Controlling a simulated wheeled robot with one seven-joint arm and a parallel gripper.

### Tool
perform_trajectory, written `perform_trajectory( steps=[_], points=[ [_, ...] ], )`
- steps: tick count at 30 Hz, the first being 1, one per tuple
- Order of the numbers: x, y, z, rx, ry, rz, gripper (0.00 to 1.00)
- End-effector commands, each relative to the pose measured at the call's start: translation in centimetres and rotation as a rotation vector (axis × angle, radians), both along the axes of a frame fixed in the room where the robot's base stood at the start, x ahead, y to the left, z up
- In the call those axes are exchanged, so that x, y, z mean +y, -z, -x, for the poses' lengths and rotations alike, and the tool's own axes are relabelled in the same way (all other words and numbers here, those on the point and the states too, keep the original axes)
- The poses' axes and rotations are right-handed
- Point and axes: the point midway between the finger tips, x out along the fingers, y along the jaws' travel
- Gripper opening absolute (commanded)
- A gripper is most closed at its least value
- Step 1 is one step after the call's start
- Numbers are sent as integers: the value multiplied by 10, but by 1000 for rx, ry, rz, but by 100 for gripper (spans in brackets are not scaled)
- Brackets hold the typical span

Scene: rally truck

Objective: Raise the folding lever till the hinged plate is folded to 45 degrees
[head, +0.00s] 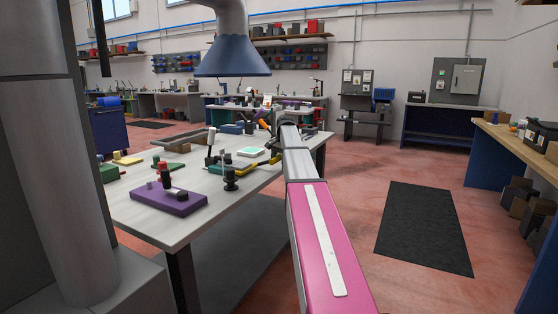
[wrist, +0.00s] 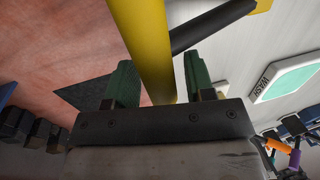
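A thick yellow bar (wrist: 145,45), which looks like the folding lever, runs between the two green fingers of my gripper (wrist: 159,61) in the wrist view. The fingers are apart, with a narrow gap between the bar and the right finger. The bar lies close to the left finger; I cannot tell if they touch. A dark rod (wrist: 210,27) meets the bar, with another yellow part (wrist: 263,5) at its far end. In the head view yellow parts (head: 261,165) show at the table's right edge, by my arm. The hinged plate and its angle cannot be made out.
The white table (head: 160,226) also carries a purple base (head: 170,202) with a dark-handled clamp, a black knob piece (head: 230,178) and a white panel with a pale green face (head: 251,151). A blue hood (head: 232,57) hangs above. Floor with a black mat (head: 424,225) is clear at right.

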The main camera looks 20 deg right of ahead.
Motion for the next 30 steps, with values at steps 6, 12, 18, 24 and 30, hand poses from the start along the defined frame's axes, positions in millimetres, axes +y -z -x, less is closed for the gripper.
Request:
perform_trajectory(
  steps=[6,12,18,24,30],
  points=[
    [0,0,0,0,0,0,0],
    [0,-3,0,-1,0,-1,0],
    [1,-17,-3,-2,0,-1,0],
    [6,-42,-8,-4,-1,-1,0],
    [14,-67,-17,-4,-1,-2,0]
  ],
)
